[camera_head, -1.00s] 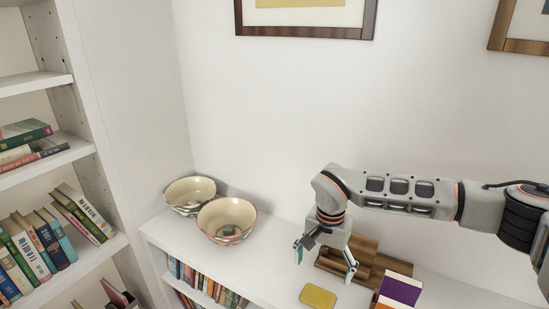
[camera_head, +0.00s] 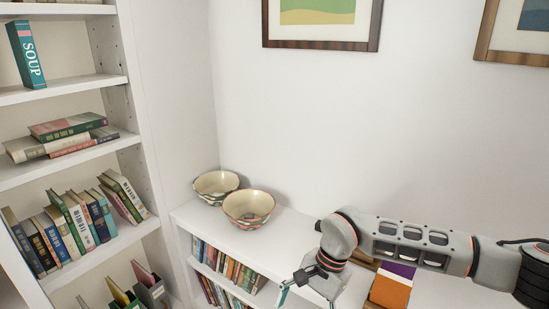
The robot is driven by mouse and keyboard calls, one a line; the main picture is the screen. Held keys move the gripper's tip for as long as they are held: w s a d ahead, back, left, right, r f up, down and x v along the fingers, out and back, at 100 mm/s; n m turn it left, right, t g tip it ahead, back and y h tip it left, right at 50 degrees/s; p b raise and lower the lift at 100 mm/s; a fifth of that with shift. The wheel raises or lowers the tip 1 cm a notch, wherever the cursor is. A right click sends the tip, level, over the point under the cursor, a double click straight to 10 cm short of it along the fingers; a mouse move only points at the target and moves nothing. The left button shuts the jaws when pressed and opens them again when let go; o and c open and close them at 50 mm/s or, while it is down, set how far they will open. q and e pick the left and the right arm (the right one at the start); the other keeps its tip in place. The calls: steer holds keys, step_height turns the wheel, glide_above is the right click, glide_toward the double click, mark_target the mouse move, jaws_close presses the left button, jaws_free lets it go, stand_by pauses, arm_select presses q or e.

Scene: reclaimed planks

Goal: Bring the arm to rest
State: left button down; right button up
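My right arm comes in from the right, low in the picture. Its gripper (camera_head: 309,296) hangs down over the front of the white low bookcase top (camera_head: 290,232), near the bottom edge of the view. Its two fingers are spread apart, and I see nothing between them. The lowest part of the fingers is cut off or close to the picture's edge. My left gripper is not in view.
Two patterned bowls, one farther back (camera_head: 216,183) and one nearer (camera_head: 248,207), stand left of my arm. An orange, white and purple block (camera_head: 391,290) is right of the gripper, beside a partly hidden brown wooden object. A tall bookshelf (camera_head: 132,100) stands left.

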steer(key=s+a+r+m+g+y, duration=0.1)
steer(key=s+a+r+m+y, duration=0.2)
steer(key=s+a, duration=0.4)
steer(key=s+a+r+m+g+y, duration=0.25)
steer(key=s+a+y, duration=0.25)
steer(key=a, duration=0.4)
steer(key=w+a+r+m+t+y, duration=0.2)
steer(key=a+r+m+t+y, duration=0.2)
steer(key=r+m+t+y, duration=0.65)
steer(key=w+d+f+m+t+h, duration=0.3)
steer(key=w+d+f+m+t, duration=0.25)
steer(key=m, duration=1.15)
steer(key=w+d+f+m+t+h, duration=0.3)
steer(key=d+f+m+t+h, duration=0.2)
steer(key=d+f+m+h, duration=0.6)
steer(key=s+d+f+m+g+h, duration=0.5)
steer(key=s+d+f+m, duration=0.9)
steer(key=d+f, duration=0.3)
steer(key=shift+s+f+m, duration=0.2)
steer(key=shift+f+m, duration=0.1)
steer(key=shift+m, duration=0.6)
